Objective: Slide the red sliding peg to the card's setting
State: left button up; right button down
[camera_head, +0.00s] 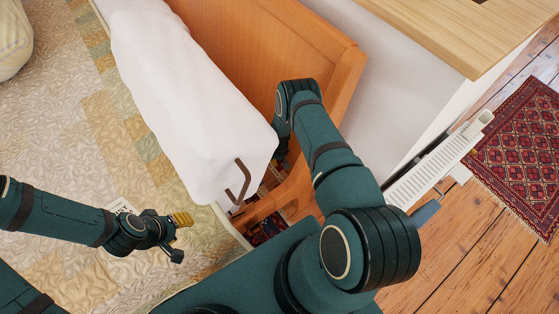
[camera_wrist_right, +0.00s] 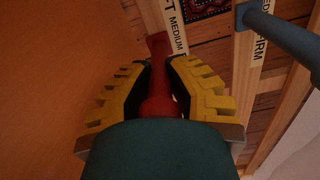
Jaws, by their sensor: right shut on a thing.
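The red sliding peg (camera_wrist_right: 158,95) is in the right wrist view, beside a pale strip (camera_wrist_right: 174,22) lettered "...T", "MEDIUM" and a cut-off letter. My right gripper (camera_wrist_right: 158,66) is shut on the peg, its yellow pads on both sides. In the head view my right arm reaches to the end of the orange wooden board, and the peg cannot be made out there. A small white card (camera_head: 121,205) lies on the quilt, partly behind my left arm; its print is too small to read. My left gripper (camera_head: 180,237) is beside it, fingers apart and empty.
A second lettered strip (camera_wrist_right: 258,45), ending in "FIRM", has a blue-grey peg (camera_wrist_right: 285,40) at it. A white bolster (camera_head: 180,90) with a brown handle lies along the wooden board (camera_head: 335,55).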

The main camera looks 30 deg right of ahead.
jog(key=shift+s, duration=0.2)
jog(key=c, duration=0.9)
grip_release()
jog(key=shift+o, duration=0.2)
notch_tip(320, 180, up, 12)
jog(key=shift+s+r, duration=0.1)
